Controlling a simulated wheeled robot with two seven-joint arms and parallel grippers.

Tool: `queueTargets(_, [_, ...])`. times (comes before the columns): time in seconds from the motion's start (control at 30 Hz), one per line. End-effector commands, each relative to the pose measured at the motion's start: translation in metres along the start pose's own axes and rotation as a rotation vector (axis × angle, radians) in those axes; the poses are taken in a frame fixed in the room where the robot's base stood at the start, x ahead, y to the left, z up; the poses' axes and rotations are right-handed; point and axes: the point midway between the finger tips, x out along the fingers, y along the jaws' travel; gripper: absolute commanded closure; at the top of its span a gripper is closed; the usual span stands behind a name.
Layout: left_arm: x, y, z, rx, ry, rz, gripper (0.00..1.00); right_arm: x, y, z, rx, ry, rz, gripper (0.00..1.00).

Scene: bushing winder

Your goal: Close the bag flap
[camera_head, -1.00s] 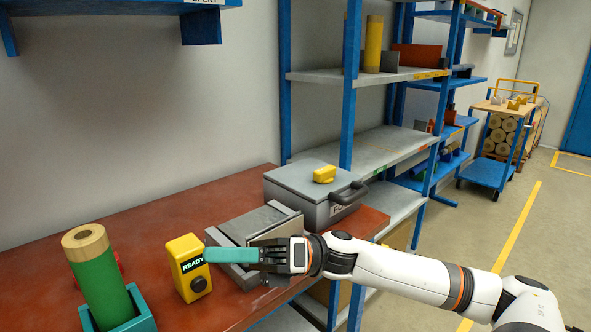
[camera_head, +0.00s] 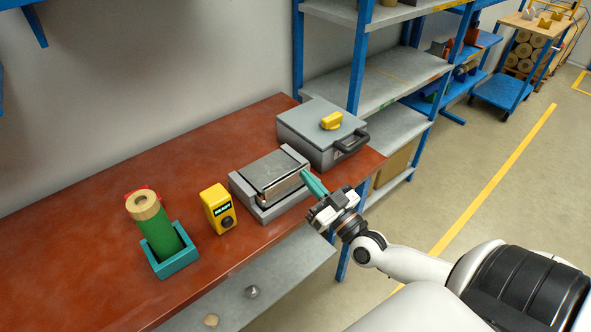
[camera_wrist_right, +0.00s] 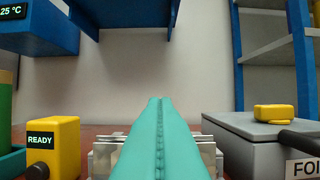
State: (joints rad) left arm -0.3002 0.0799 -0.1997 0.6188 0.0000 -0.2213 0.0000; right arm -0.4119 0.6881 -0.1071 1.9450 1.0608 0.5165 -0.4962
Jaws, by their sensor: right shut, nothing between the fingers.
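A silvery flat piece (camera_head: 272,174), perhaps the bag, lies in a grey holder (camera_head: 270,212) on the red-brown bench. I cannot tell its flap from its body, or whether the flap is open. My right gripper (camera_head: 306,175) has long teal fingers. They are shut together and empty, and their tips are at the right front corner of the holder; I cannot tell whether they touch it. In the right wrist view the fingers (camera_wrist_right: 160,102) point forward and hide most of the holder (camera_wrist_right: 104,156). My left gripper is not in view.
A grey lidded case (camera_head: 305,123) with a yellow knob stands just right of the holder. A yellow READY unit (camera_head: 218,209) and a green cylinder (camera_head: 158,232) in a teal stand are on its left. The bench's front edge is close; a shelf rack rises behind at the right.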

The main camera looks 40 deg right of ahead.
Motion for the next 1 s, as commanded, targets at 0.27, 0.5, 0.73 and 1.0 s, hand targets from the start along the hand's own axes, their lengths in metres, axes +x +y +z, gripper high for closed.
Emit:
queueTargets(0.27, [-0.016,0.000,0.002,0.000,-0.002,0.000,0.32,0.062,0.001,0.005,-0.003,-0.006,0.001,1.00])
queueTargets(0.5, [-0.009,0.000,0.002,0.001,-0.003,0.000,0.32,0.046,0.000,-0.031,-0.004,0.000,0.002,1.00])
queueTargets(0.73, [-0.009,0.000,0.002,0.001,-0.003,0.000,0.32,0.044,0.000,-0.037,-0.004,-0.001,0.002,1.00])
queueTargets(1.0, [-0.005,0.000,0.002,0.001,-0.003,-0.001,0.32,0.043,0.000,-0.040,-0.004,-0.006,0.002,1.00])
